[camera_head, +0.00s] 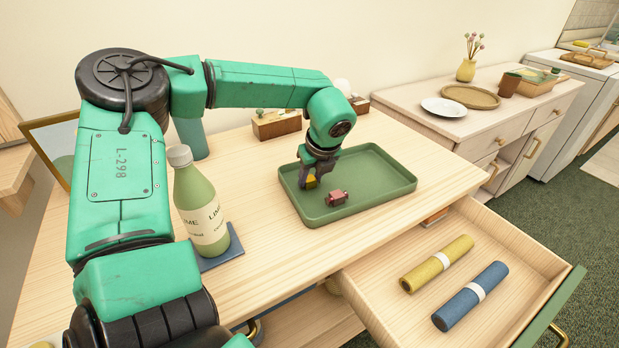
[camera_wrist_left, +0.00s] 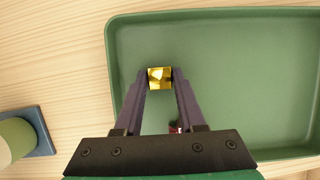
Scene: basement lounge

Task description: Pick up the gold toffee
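The gold toffee (camera_head: 311,182) is at the left part of the green tray (camera_head: 395,187). It shows as a shiny gold block (camera_wrist_left: 160,77) in the left wrist view. My left gripper (camera_head: 310,175) points down over the tray, its fingertips against both sides of the gold toffee. In the left wrist view my left gripper (camera_wrist_left: 160,80) has no visible gap beside the toffee. Whether the toffee touches the tray floor is hard to tell. My right gripper is out of view.
A reddish-pink wrapped sweet (camera_head: 337,197) lies in the tray near the gold toffee. A lime bottle (camera_head: 200,205) stands on a blue coaster (camera_head: 222,255) to the left. The open drawer (camera_head: 400,315) holds a yellow roll (camera_head: 437,264) and a blue roll (camera_head: 470,297).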

